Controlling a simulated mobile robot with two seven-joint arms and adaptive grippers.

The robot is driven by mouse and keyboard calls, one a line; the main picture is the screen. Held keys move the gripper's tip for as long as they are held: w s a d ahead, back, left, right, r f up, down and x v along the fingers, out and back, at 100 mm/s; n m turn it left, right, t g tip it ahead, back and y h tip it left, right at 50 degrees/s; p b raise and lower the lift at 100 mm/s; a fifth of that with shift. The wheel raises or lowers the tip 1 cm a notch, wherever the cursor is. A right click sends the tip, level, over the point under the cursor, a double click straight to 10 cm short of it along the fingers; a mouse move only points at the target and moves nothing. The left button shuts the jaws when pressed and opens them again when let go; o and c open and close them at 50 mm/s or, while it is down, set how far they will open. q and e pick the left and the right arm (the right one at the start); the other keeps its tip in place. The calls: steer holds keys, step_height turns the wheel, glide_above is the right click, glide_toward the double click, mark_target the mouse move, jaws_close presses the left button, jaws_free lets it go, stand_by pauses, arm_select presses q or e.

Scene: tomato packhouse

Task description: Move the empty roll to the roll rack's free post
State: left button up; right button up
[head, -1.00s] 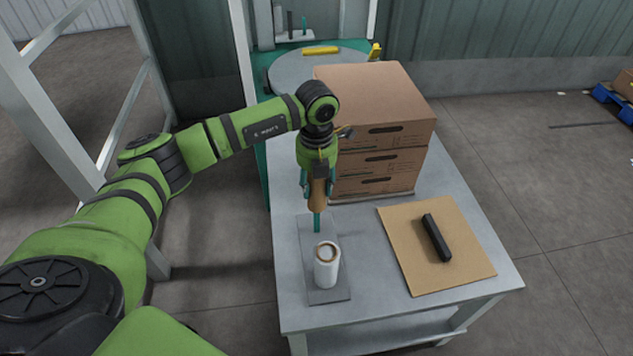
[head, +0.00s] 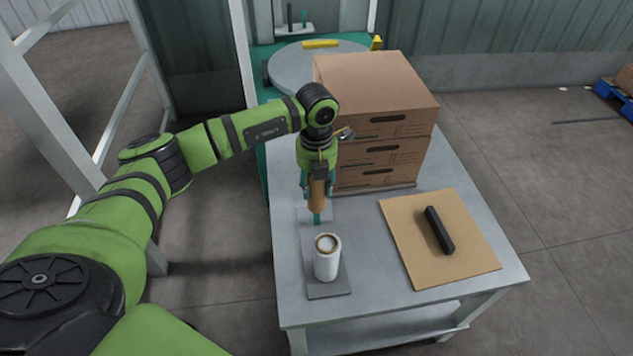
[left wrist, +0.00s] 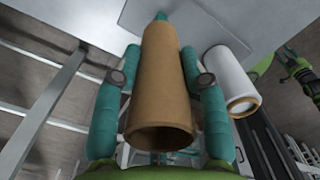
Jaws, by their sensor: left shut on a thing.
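My left gripper (head: 317,185) is shut on the empty roll, a bare brown cardboard tube (head: 318,193), held upright above the table. In the left wrist view the tube (left wrist: 160,85) lies between the two teal fingers, its open end towards the camera. The roll rack (head: 329,291) is a grey plate on the table. Its teal free post (head: 317,219) shows directly below the tube. I cannot tell whether the post's tip is inside the tube. A white roll (head: 327,262) stands on the rack's near end. My right gripper seems to show small at the left wrist view's right edge.
Stacked cardboard boxes (head: 377,124) stand just right of my gripper. A brown mat (head: 410,245) with a black bar (head: 439,230) lies on the table's right part. A round grey turntable (head: 297,72) is behind. The front right of the table is clear.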

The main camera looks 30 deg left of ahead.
mark_target(317, 202)
arm_select(q)
steer(key=shift+f, duration=0.25)
steer(key=shift+f+b, duration=1.25)
steer(key=shift+f, duration=0.4)
steer(key=shift+f, duration=0.1)
steer(key=shift+f+b, duration=1.1)
steer(key=shift+f, duration=0.3)
steer(key=o, duration=1.1)
steer(key=shift+r, duration=0.1)
